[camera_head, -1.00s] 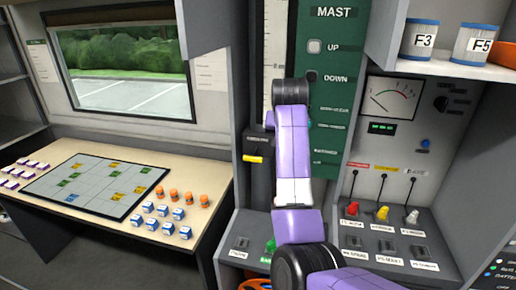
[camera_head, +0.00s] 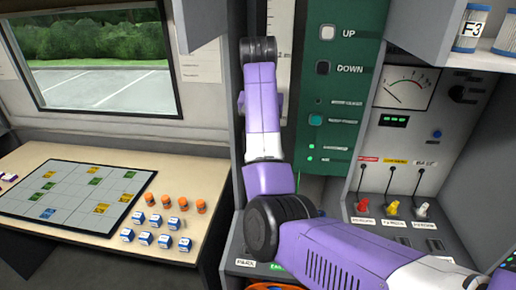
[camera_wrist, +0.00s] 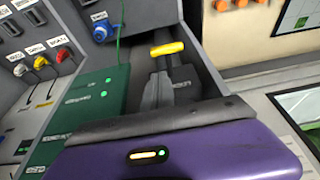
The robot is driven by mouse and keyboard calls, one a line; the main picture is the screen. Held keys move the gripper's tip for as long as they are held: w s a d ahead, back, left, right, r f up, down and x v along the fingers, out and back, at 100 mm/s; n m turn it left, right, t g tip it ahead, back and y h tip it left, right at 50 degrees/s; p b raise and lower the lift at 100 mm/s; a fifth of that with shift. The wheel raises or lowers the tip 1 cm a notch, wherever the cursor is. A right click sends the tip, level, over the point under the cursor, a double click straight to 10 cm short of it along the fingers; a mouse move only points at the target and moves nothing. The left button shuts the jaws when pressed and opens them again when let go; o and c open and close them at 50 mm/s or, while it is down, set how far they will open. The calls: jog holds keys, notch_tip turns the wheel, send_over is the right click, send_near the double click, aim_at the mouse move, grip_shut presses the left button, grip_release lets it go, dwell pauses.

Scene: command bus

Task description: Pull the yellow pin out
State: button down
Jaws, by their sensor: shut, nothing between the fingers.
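The yellow pin (camera_wrist: 167,48) shows in the wrist view as a short yellow bar, lying crosswise at the dark grey mast fitting (camera_wrist: 186,72). My gripper (camera_wrist: 159,76) is shut and empty. Its dark fingers point towards the pin and end close to it, and I cannot tell whether they touch it. The purple hand fills the bottom of the wrist view. In the head view my purple arm covers the pin and the fitting, and the fingers are hidden. The green MAST panel (camera_head: 340,75) stands just right of the arm.
A panel with red, yellow and white switches (camera_head: 392,208) is at the right, under a gauge (camera_head: 405,88). A blue connector (camera_wrist: 103,30) with a green cable is near the pin. A table with a grid board (camera_head: 75,195), orange cylinders and blue-white blocks is at the left.

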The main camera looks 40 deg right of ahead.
jog(key=shift+w+d+f, duration=0.1)
jog(key=b+x, duration=0.1)
jog(key=x, duration=0.3)
jog(key=shift+d+f, duration=0.15)
jog(key=shift+f, duration=0.15)
jog(key=p+x, duration=0.1)
jog(key=x, duration=0.4)
jog(key=shift+f, duration=0.1)
jog(key=shift+w, duration=0.15)
